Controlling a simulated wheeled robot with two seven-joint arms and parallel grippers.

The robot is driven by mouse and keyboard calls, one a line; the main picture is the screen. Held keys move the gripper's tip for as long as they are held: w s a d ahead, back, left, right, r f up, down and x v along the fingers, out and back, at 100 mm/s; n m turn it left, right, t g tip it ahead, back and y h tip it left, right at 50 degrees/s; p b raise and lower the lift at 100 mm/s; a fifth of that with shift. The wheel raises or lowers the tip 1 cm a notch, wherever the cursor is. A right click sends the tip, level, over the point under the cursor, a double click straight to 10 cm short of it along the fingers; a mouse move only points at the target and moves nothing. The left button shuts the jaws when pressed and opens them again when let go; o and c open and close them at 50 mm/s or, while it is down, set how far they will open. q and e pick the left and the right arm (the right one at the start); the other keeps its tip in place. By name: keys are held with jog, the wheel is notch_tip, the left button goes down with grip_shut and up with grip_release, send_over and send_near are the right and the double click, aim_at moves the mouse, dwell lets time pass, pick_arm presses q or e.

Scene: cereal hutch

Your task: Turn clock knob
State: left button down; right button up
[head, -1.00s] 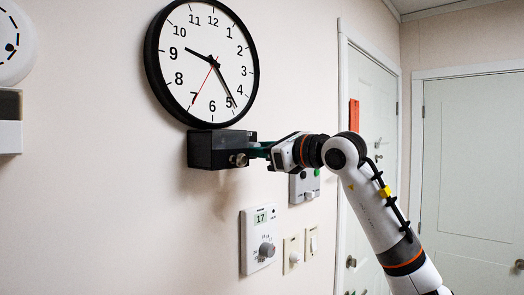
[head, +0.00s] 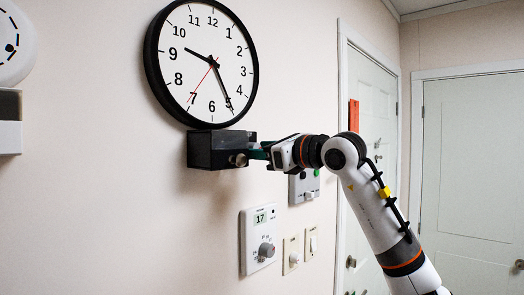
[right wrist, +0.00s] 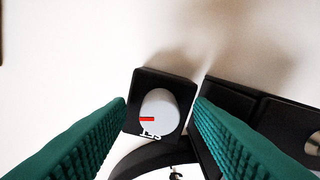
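The round wall clock (head: 202,62) has a black rim and a white face, and its minute hand points close to the 5. A black box (head: 207,148) sits under it, with a silver knob (head: 239,160) on its front. In the right wrist view a grey round knob (right wrist: 158,108) with a red mark sits on a small black block (right wrist: 150,77). My right gripper (head: 260,151) is beside the box; its green fingers (right wrist: 160,105) are open on both sides of the grey knob, with visible gaps. The head view hides this knob. My left gripper is out of view.
Below are a thermostat (head: 259,241) reading 17, a wall panel (head: 303,187) partly behind my arm, and light switches (head: 292,256). A door (head: 378,90) stands to the right. The wall left of the thermostat is clear.

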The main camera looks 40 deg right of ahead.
jog(key=s+d+b, duration=0.1)
jog(key=s+b, duration=0.3)
jog(key=s, duration=0.8)
dwell(0.5)
